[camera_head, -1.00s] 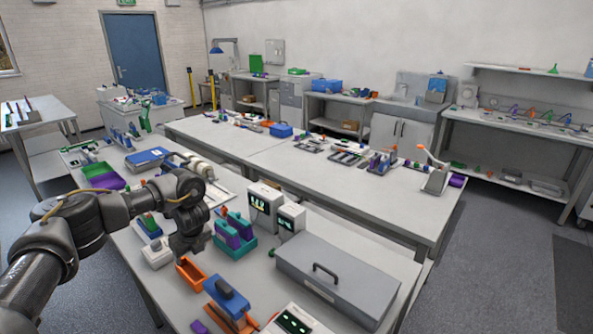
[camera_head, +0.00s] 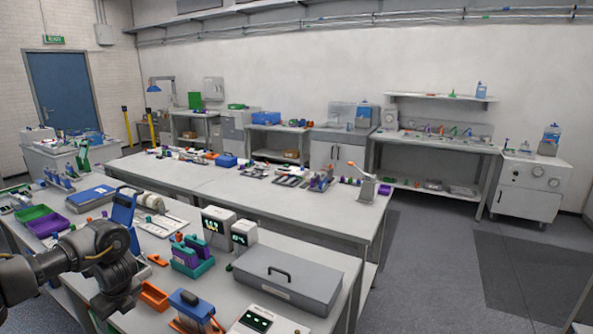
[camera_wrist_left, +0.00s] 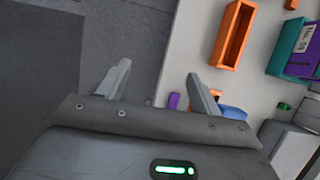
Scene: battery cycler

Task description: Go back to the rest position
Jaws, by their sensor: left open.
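My left gripper (camera_head: 118,303) is at the lower left of the head view, beside the front edge of the near bench. In the left wrist view its two fingers (camera_wrist_left: 158,73) stand wide apart with nothing between them. Below them are grey floor (camera_wrist_left: 60,60) and the edge of the pale benchtop (camera_wrist_left: 190,40). An orange bin (camera_head: 154,294) lies on the bench just right of the gripper; it also shows in the left wrist view (camera_wrist_left: 233,35). My right gripper is in neither view.
On the near bench stand a teal holder with purple blocks (camera_head: 190,262), two display boxes (camera_head: 218,226), a grey case (camera_head: 300,283), and a blue device on an orange base (camera_head: 192,304). A second long bench (camera_head: 250,189) is behind. Open floor (camera_head: 430,270) lies right.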

